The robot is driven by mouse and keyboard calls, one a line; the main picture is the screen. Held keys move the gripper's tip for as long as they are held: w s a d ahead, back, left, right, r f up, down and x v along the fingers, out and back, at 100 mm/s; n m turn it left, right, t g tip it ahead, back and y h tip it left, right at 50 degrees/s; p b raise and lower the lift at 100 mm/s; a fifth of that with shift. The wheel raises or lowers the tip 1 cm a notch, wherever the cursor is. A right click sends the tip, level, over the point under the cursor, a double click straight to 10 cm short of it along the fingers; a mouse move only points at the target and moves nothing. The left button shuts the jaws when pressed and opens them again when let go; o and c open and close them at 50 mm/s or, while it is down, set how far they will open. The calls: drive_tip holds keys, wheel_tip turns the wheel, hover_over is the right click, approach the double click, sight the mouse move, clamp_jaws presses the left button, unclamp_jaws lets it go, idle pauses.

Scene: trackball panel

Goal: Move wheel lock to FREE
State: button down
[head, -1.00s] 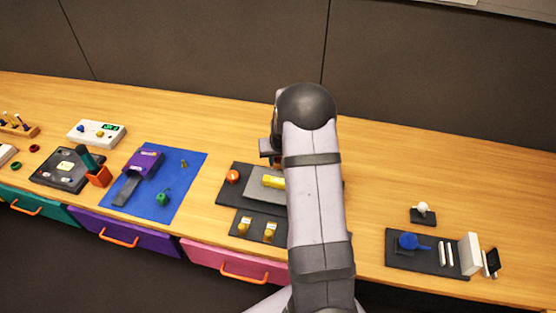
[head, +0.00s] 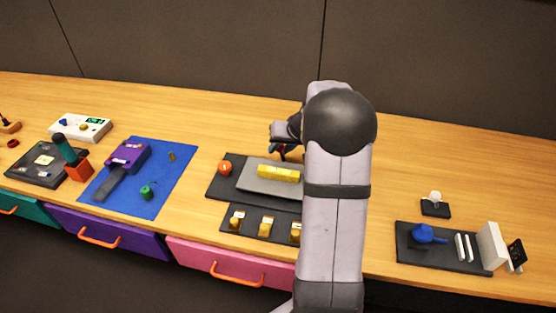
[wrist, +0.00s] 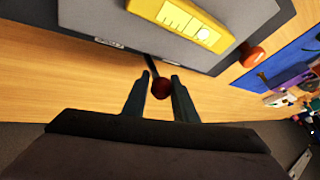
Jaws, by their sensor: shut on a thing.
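A small dark red ball knob (wrist: 161,88) on a thin dark stalk sticks out from the edge of the trackball panel, in the wrist view. I take it to be the wheel lock lever; no FREE marking is readable. My gripper (wrist: 160,92) is shut on the knob, with a finger on each side. In the head view my gripper (head: 284,151) is at the panel's far edge, mostly hidden behind my arm. The dark panel (head: 219,187) bears a grey plate, a yellow block (head: 278,173) with scale marks and an orange-red ball (head: 225,167).
A dark strip with several yellow pieces (head: 266,224) lies before the panel. A blue mat (head: 130,203) with a purple device is at left. A dark board (head: 440,258) with a blue item is at right. The wood behind the panel is clear.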

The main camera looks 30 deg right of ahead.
drive_tip(key=shift+s+d+f+t+y+b, duration=0.3)
drive_tip(key=shift+s+f+t+y+b, duration=0.4)
drive_tip(key=shift+b, duration=3.35)
drive_tip(key=t+b, duration=0.1)
drive_tip(key=b, duration=0.2)
drive_tip(key=y+b, duration=0.1)
drive_tip(key=b, duration=0.1)
drive_tip(key=shift+s+d+r+m+t+b, duration=0.2)
drive_tip(key=shift+d+m+t+b, duration=0.2)
drive_tip(key=y+b, duration=0.1)
drive_tip(key=b, duration=0.1)
drive_tip(key=d+t+b, duration=0.1)
drive_tip(key=b, duration=0.2)
drive_tip(key=shift+s+f+m+t+y, duration=0.15)
drive_tip(key=shift+s+m+t+y, duration=0.15)
drive_tip(key=shift+s+y, duration=0.1)
drive_tip(key=b, duration=0.2)
drive_tip(key=t+y+b, duration=0.1)
drive_tip(key=b, duration=0.1)
drive_tip(key=shift+s+d+m+t, duration=0.25)
drive_tip(key=shift+s+m+t, duration=0.05)
drive_tip(key=shift+s, duration=0.05)
drive_tip(key=shift+b, duration=0.45)
drive_tip(key=c, duration=1.5)
unclamp_jaws()
drive_tip(key=shift+s, duration=0.1)
drive_tip(key=shift+r, duration=0.2)
drive_tip(key=shift+d, duration=0.1)
